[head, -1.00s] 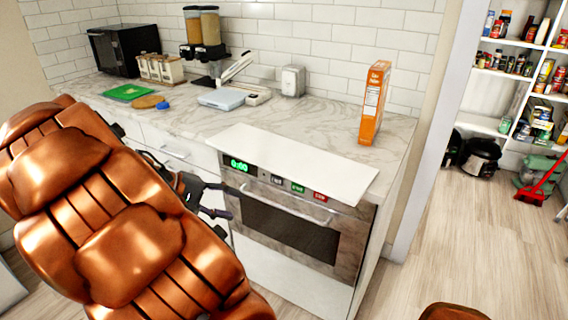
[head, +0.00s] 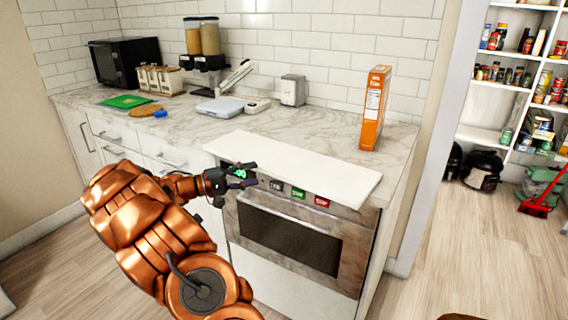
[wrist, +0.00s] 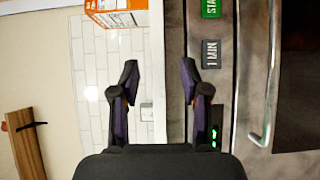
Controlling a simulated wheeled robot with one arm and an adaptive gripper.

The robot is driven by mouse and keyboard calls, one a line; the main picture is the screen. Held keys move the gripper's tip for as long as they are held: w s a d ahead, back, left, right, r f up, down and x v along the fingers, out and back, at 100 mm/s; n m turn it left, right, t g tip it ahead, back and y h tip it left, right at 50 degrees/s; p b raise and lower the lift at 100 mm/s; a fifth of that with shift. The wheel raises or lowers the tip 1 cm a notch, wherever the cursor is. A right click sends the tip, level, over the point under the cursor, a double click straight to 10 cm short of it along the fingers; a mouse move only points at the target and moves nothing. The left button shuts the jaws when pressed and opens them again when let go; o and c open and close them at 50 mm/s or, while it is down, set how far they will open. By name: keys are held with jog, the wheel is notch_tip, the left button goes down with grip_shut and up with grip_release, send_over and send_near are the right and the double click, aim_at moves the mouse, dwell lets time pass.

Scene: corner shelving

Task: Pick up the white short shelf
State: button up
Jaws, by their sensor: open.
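The white short shelf (head: 296,166) is a flat white board lying along the front edge of the marble counter, above the oven. In the wrist view the shelf (wrist: 156,40) shows as a narrow white strip running up between the fingers. My gripper (head: 253,175) is open and empty, just in front of the shelf's front edge near its left end. In the wrist view my gripper (wrist: 159,70) has one finger to each side of the strip. I cannot tell whether either finger touches it.
An orange box (head: 374,108) stands on the marble counter (head: 200,122) behind the shelf's right end. The oven front (head: 290,240) is below the shelf. A scale (head: 219,106) and a small grey appliance (head: 292,90) are farther back.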

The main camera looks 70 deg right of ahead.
aim_at(263, 171)
jog(key=shift+p+x, duration=0.4)
jog(key=shift+x, duration=3.15)
jog(key=shift+s+a+r, duration=0.1)
jog(key=shift+a+r, duration=0.05)
grip_shut()
